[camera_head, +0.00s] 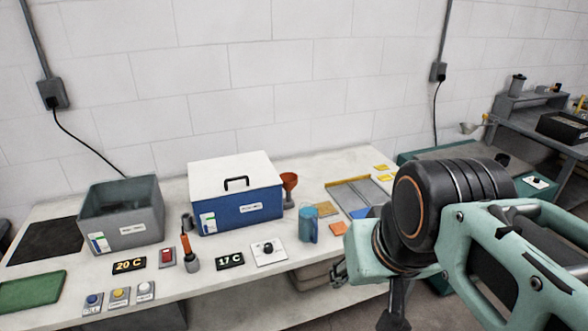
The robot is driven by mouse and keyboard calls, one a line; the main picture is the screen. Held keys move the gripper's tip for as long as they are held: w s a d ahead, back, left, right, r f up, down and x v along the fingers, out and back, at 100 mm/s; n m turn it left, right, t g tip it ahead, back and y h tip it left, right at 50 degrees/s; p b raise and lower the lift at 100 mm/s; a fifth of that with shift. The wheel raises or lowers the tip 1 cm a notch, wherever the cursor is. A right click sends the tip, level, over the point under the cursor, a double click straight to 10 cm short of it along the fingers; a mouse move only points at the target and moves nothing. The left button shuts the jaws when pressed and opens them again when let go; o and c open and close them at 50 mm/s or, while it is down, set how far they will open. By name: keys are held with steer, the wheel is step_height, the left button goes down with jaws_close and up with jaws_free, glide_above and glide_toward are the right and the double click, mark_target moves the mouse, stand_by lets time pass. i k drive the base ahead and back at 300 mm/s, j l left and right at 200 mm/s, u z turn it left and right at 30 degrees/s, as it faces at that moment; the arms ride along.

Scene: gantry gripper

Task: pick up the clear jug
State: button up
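A small see-through jug (308,226), tinted blue, stands upright on the white bench near its front edge, right of the blue box. A handle shows on its right side. My arm fills the right of the view. Part of my gripper (339,270) seems to show at the bench's front edge, below and right of the jug and apart from it. Its fingers are mostly hidden by my arm, so I cannot tell whether they are open or shut.
A blue box with a white lid (235,205) stands left of the jug, with an orange funnel (289,184) behind. A grey tub (122,215) is farther left.

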mark_target(307, 212)
steer(key=i+j, duration=0.2)
steer(key=i, duration=0.25)
steer(key=i+j+z, duration=0.1)
steer(key=i, duration=0.35)
steer(key=i+j, duration=0.3)
steer(key=i, duration=0.15)
steer(key=i+z, duration=0.15)
steer(key=z, duration=0.85)
